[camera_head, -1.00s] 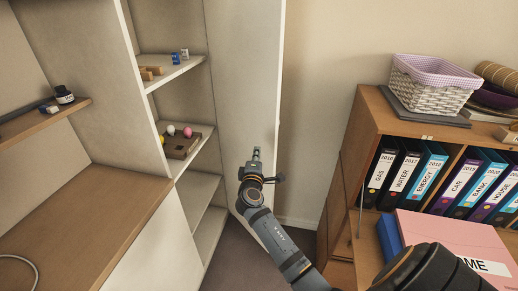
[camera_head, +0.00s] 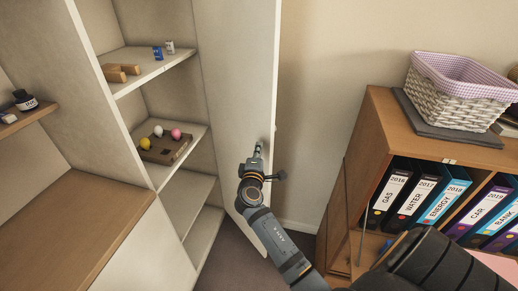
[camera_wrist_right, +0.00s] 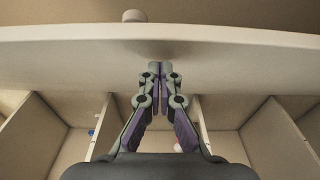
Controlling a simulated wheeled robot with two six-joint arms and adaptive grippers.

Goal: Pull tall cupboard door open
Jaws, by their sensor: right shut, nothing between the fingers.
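The tall cupboard door (camera_head: 238,105) stands wide open, swung out to the right of the cupboard's shelves (camera_head: 180,143). My right gripper (camera_head: 258,148) is in front of the door's inner face, near its free edge. In the right wrist view its fingers (camera_wrist_right: 158,68) are closed together with nothing between them, and their tips are at or very close to the door panel (camera_wrist_right: 70,62). I cannot tell whether they touch. A round knob (camera_wrist_right: 134,16) shows on the far side of the door's edge. My left gripper is not in view.
Small boxes, wooden blocks, and a tray with coloured balls (camera_head: 165,145) sit on the cupboard shelves. A wooden bookcase (camera_head: 375,125) with binders and a wicker basket (camera_head: 458,88) stands to the right, close to my right arm.

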